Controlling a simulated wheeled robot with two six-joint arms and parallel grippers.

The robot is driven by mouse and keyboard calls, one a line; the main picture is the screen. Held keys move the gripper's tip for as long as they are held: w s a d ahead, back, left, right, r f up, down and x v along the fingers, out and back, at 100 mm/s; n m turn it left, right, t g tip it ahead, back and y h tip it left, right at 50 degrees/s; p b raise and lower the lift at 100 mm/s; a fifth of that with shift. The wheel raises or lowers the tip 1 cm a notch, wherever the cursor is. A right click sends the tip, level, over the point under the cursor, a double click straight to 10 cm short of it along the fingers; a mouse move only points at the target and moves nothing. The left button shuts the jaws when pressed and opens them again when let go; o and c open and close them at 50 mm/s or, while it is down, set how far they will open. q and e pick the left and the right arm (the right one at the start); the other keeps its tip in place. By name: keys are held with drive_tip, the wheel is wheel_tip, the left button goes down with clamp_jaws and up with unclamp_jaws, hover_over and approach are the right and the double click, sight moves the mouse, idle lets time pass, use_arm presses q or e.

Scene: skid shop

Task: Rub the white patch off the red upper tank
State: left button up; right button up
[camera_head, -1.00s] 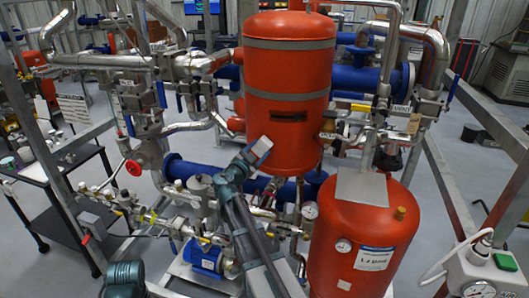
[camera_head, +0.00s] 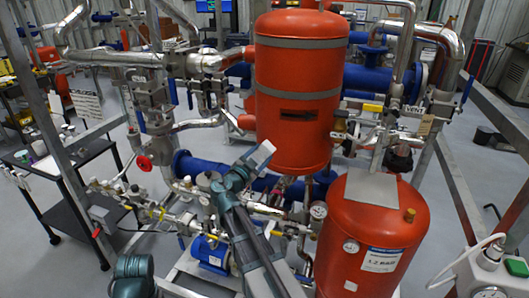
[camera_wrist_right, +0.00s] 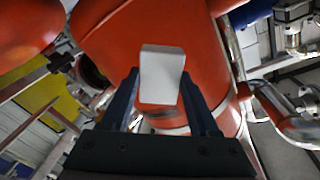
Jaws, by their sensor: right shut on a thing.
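The red upper tank (camera_head: 297,90) stands upright at the top middle of the head view, with two grey bands and a dark label; it also fills much of the right wrist view (camera_wrist_right: 180,30). No white patch can be made out on its visible face. My right gripper (camera_head: 252,160) is at the tank's lower left. It is shut on a pale block (camera_head: 261,150), which shows between the fingers in the right wrist view (camera_wrist_right: 161,75). Whether the block touches the tank cannot be told. My left gripper is not in view.
A red lower tank (camera_head: 372,225) with a white label stands at the front right. Blue pipe (camera_head: 200,168) and silver pipes surround the upper tank. A blue pump (camera_head: 210,252) sits low in the middle. A dark cart (camera_head: 60,165) is at left. Grey frame posts stand at both sides.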

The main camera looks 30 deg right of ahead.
drive_tip(key=shift+s+a, duration=0.25)
drive_tip(key=shift+a, duration=0.15)
drive_tip(key=shift+v, duration=1.55)
